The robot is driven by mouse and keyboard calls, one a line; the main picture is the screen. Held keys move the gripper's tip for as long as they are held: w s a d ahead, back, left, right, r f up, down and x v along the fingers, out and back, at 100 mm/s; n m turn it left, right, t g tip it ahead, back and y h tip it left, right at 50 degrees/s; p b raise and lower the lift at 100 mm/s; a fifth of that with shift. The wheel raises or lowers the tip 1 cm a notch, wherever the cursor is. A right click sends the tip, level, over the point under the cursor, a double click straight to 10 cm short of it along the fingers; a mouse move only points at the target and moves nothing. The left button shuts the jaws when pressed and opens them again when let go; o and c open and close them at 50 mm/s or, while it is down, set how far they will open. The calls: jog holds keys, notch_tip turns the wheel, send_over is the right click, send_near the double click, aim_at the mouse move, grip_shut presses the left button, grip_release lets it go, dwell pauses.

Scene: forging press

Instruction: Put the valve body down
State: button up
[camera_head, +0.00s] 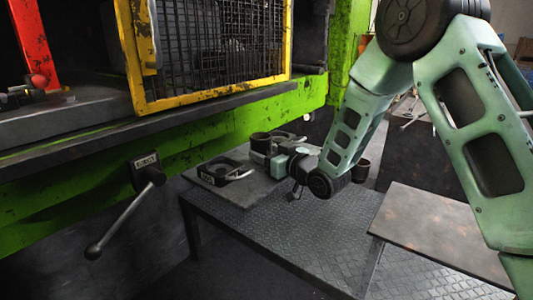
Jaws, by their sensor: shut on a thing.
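My gripper (298,168) is at the far end of my green arm, small and dark, low over the table (235,212). It is shut on a small grey piece, which seems to be the valve body (278,165). The wrist and fingers partly cover this piece. I cannot tell whether it touches the table top.
A dark cup-like part (261,143) and a flat dark part with a round opening (221,173) are close by on the left. Another dark cup (361,170) is behind my wrist. The table's front is clear. A green press with a lever (122,218) stands left.

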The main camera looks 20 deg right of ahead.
jog(key=shift+f, duration=0.1)
jog(key=o, duration=1.4)
jog(key=shift+r, duration=0.2)
jog(key=b+v, duration=0.2)
jog(key=v, duration=1)
jog(key=shift+f, duration=0.1)
